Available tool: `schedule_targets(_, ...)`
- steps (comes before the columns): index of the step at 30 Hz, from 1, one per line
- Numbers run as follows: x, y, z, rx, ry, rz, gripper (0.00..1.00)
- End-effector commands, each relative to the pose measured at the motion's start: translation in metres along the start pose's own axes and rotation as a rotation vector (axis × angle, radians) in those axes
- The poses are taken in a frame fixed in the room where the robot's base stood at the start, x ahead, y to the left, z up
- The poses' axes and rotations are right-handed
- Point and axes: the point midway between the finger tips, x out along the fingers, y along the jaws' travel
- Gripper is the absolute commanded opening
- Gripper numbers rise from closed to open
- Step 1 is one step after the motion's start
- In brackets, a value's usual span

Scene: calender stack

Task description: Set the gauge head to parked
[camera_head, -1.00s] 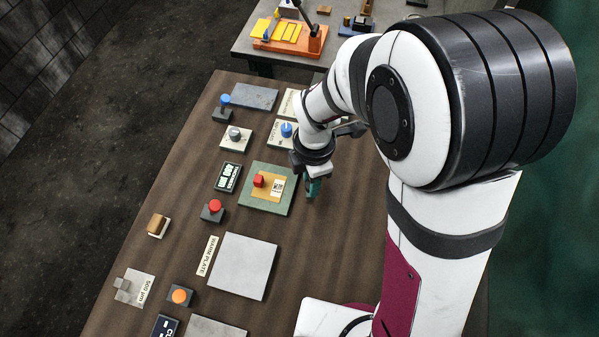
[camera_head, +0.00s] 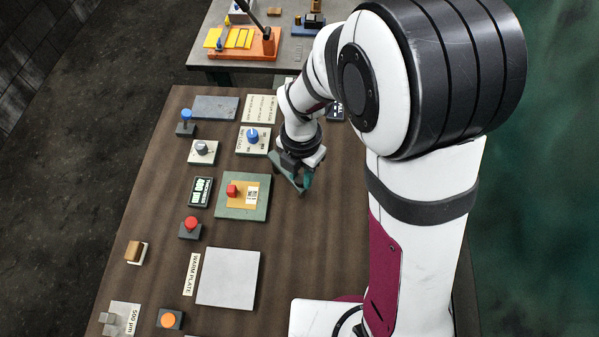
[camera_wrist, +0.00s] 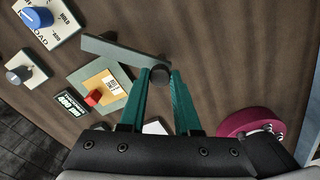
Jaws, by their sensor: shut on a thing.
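My gripper (camera_head: 304,186) is over the bare wood just right of the green plate. Its teal fingers (camera_wrist: 160,84) are shut on a dark round post at the end of a flat grey bar (camera_wrist: 118,50). The green plate (camera_head: 260,212) carries a tan sheet, a printed label and a red block (camera_head: 232,190). No marking that reads parked is legible.
A blue knob (camera_head: 253,137) and a grey knob (camera_head: 202,148) stand beyond the green plate. A dark display (camera_head: 200,191) and red button (camera_head: 191,223) lie left. The warm plate (camera_head: 228,277) is nearer. The wood right of the plates is largely clear.

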Motion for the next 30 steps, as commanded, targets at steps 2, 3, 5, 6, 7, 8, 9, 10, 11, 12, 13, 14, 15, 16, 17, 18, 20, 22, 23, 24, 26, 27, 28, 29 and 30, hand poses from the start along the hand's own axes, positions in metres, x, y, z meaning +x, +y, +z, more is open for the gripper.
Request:
schedule_targets(2, 0.0, 0.0, 0.002, -0.002, -0.004, 0.001, 0.0)
schedule_targets(3, 0.0, 0.0, 0.002, -0.002, -0.004, 0.001, 0.0)
schedule_targets(5, 0.0, 0.0, 0.002, -0.002, -0.004, 0.001, 0.0)
schedule_targets(6, 0.0, 0.0, 0.002, -0.002, -0.004, 0.001, 0.0)
schedule_targets(7, 0.0, 0.0, 0.002, -0.002, -0.005, 0.001, 0.0)
schedule_targets(8, 0.0, 0.0, 0.002, -0.002, -0.005, 0.001, 0.0)
schedule_targets(9, 0.0, 0.0, 0.002, -0.002, -0.005, 0.001, 0.38)
schedule_targets(10, 0.0, 0.0, 0.002, -0.002, -0.005, 0.001, 0.44)
schedule_targets(11, 0.0, 0.0, 0.002, -0.002, -0.004, 0.001, 0.49)
schedule_targets(12, 0.0, 0.0, 0.002, -0.002, -0.004, 0.0, 0.56)
schedule_targets(13, 0.0, 0.0, 0.002, -0.001, -0.004, 0.0, 0.61)
schedule_targets(14, 0.0, 0.0, 0.002, -0.001, -0.004, 0.0, 0.61)
schedule_targets(15, 0.0, 0.0, 0.001, -0.001, -0.003, 0.0, 0.61)
schedule_targets(16, 0.0, 0.0, 0.001, -0.001, -0.003, 0.0, 0.61)
schedule_targets(17, 0.0, 0.0, 0.001, -0.001, -0.003, 0.0, 0.61)
schedule_targets(18, 0.0, 0.0, 0.001, -0.001, -0.003, 0.0, 0.61)
schedule_targets(20, 0.0, 0.0, 0.001, -0.001, -0.002, 0.0, 0.61)
schedule_targets(22, -0.001, 0.0, 0.001, 0.0, -0.003, 0.001, 0.61)
schedule_targets(23, -0.003, 0.0, 0.001, 0.0, -0.003, 0.001, 0.61)
schedule_targets(24, -0.008, 0.0, 0.002, 0.0, -0.004, 0.002, 0.61)
schedule_targets(26, -0.018, 0.001, 0.002, 0.0, -0.005, 0.004, 0.61)
schedule_targets(27, -0.028, 0.001, 0.002, 0.0, -0.006, 0.005, 0.61)
schedule_targets(28, -0.037, 0.001, 0.002, 0.0, -0.007, 0.006, 0.61)
schedule_targets(29, -0.047, 0.001, 0.002, 0.0, -0.008, 0.007, 0.61)
schedule_targets(30, -0.061, 0.001, 0.002, 0.0, -0.007, 0.007, 0.61)
